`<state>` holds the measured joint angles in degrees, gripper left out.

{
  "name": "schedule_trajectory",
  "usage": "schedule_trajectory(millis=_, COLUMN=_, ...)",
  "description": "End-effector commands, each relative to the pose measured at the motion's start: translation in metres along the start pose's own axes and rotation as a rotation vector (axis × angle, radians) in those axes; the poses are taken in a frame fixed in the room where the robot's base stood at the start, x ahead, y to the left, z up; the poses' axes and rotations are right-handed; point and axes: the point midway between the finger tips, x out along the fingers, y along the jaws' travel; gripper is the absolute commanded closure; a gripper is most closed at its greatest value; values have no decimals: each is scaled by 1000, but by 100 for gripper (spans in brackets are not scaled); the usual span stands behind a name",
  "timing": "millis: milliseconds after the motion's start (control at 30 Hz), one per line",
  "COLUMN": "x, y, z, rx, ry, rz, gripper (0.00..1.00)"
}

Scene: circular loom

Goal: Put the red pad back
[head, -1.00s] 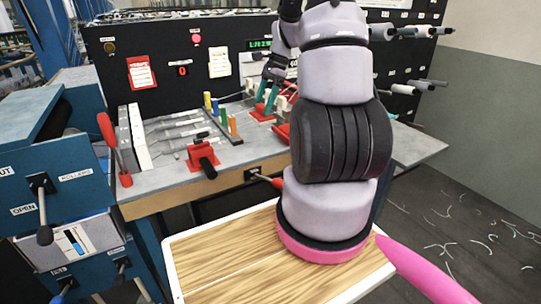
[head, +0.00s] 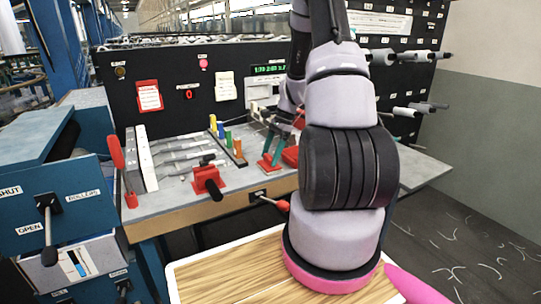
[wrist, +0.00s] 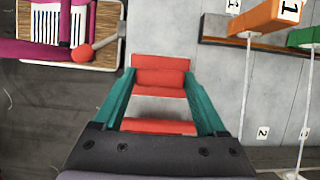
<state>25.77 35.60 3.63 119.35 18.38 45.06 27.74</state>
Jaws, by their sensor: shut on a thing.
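My gripper (wrist: 160,98) has two teal fingers and is shut on the red pad (wrist: 160,77), which spans between the fingertips in the wrist view. A second red piece (wrist: 158,126) shows between the fingers, closer to the palm; I cannot tell whether it is part of the pad. In the head view my gripper (head: 271,158) is low over the grey bench, with red at its fingertips. A red block (head: 291,156) stands just right of it, partly hidden by my arm. I cannot tell whether the pad touches the bench.
The grey bench (head: 170,205) holds a row of coloured blocks (head: 227,138) left of my gripper and a red clamp (head: 207,182) farther left. A red-knobbed lever (head: 282,205) sticks out at the front edge. A black panel (head: 125,90) stands behind.

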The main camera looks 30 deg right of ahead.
Motion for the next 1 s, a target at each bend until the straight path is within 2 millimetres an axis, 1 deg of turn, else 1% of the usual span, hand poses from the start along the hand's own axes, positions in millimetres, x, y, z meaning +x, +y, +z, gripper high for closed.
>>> schedule_trajectory(millis=167, x=3, y=0, z=-1, rx=1, ry=0, rz=1, gripper=78)
schedule_trajectory(millis=200, x=3, y=0, z=-1, rx=1, ry=0, rz=0, gripper=14)
schedule_trajectory(millis=233, x=3, y=0, z=-1, rx=0, ry=0, rz=0, gripper=3)
schedule_trajectory(millis=267, x=2, y=0, z=-1, rx=0, ry=0, rz=0, gripper=0)
schedule_trajectory(millis=500, x=1, y=0, z=-1, rx=0, ry=0, rz=0, gripper=0)
schedule_trajectory(millis=567, x=-2, y=0, z=0, rx=-1, ry=1, rz=-1, gripper=0)
schedule_trajectory(millis=633, x=-10, y=-1, z=0, rx=-1, ry=2, rz=-2, gripper=0)
schedule_trajectory(millis=767, x=-34, y=-1, z=0, rx=0, ry=3, rz=-4, gripper=0)
schedule_trajectory(millis=900, x=-66, y=-1, z=0, rx=0, ry=3, rz=-4, gripper=0)
schedule_trajectory(millis=1000, x=-86, y=-1, z=0, rx=-1, ry=2, rz=-3, gripper=0)
